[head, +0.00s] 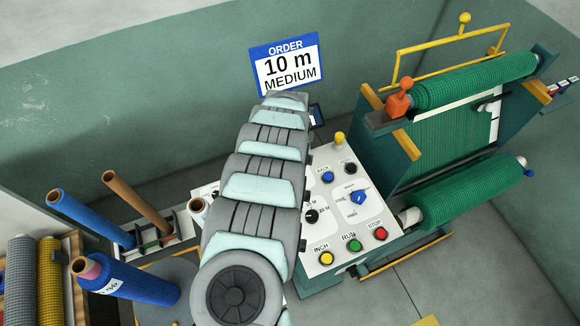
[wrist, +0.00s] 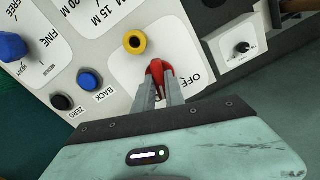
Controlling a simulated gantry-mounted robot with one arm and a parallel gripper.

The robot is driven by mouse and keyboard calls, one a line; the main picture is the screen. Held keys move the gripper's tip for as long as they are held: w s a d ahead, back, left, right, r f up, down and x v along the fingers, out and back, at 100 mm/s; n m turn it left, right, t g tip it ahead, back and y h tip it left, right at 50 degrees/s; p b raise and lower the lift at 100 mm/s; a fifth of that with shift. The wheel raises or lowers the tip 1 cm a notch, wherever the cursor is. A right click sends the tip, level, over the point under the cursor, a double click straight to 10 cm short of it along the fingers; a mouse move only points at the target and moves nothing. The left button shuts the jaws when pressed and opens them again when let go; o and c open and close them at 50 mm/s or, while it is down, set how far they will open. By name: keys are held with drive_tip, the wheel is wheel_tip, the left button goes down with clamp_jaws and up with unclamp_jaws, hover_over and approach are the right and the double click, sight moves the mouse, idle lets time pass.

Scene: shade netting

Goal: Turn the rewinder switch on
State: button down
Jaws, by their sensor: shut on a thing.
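The red rewinder switch (wrist: 154,70) shows in the wrist view, on a white plate of the control panel with a partly hidden "OFF" label beside it. My gripper (wrist: 158,90) has its two fingers closed around the red switch handle. Only the handle's end shows beyond the fingers, and its exact setting is hard to tell. In the head view my arm covers the switch and the gripper. The control panel (head: 334,235) shows to the right of my arm there.
A small box with a dial (wrist: 241,47) is to the right. Green netting rolls (head: 470,190) stand right of the panel; blue rolls (head: 137,283) stand left.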

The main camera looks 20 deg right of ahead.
drive_tip(key=m, duration=0.5)
idle(0.6)
drive_tip(key=c, duration=1.4)
unclamp_jaws()
wheel_tip(320, 180, up, 11)
drive_tip(key=b, duration=0.1)
drive_tip(key=shift+f, duration=0.1)
